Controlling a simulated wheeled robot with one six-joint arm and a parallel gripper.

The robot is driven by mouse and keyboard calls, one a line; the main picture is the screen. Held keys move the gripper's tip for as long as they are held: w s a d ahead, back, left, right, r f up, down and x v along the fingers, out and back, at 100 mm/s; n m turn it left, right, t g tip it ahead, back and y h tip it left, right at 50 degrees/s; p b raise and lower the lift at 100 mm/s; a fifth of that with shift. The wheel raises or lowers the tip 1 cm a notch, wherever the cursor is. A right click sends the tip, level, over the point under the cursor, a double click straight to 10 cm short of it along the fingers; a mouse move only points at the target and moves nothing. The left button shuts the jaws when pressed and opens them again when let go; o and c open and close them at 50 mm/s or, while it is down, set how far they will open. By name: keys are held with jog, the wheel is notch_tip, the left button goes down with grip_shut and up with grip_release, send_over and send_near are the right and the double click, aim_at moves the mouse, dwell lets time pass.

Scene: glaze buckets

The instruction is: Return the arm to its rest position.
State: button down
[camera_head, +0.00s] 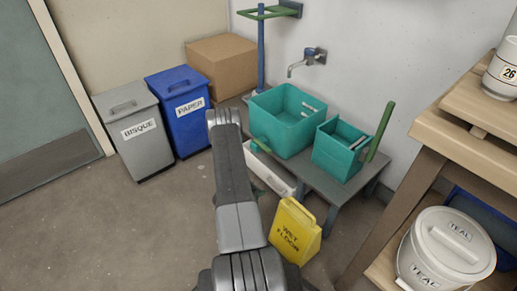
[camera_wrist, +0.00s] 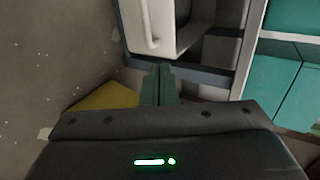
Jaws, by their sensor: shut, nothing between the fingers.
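My gripper (camera_wrist: 160,70) shows in the wrist view with its two dark green fingers together and nothing between them. It points toward the edge of the low grey bench and the white bin (camera_wrist: 170,30) under it. In the head view my arm (camera_head: 236,190) reaches up from the bottom middle and is bent at its top end.
A yellow wet-floor sign (camera_head: 295,231) stands close right of my arm. Two teal tubs (camera_head: 288,121) (camera_head: 340,150) sit on the grey bench (camera_head: 308,174). Bisque (camera_head: 134,129) and paper (camera_head: 180,108) bins stand left. A wooden shelf (camera_head: 450,140) holds a teal-labelled bucket (camera_head: 445,248). Floor at left is clear.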

jog(key=b, duration=0.3)
send_near(284, 184)
notch_tip(284, 184, down, 3)
jog(key=d, duration=0.1)
jog(key=w+d, duration=0.2)
jog(key=d, duration=0.1)
jog(key=shift+f, duration=0.2)
jog(key=shift+w+d, duration=0.45)
jog(key=shift+a+r, duration=0.1)
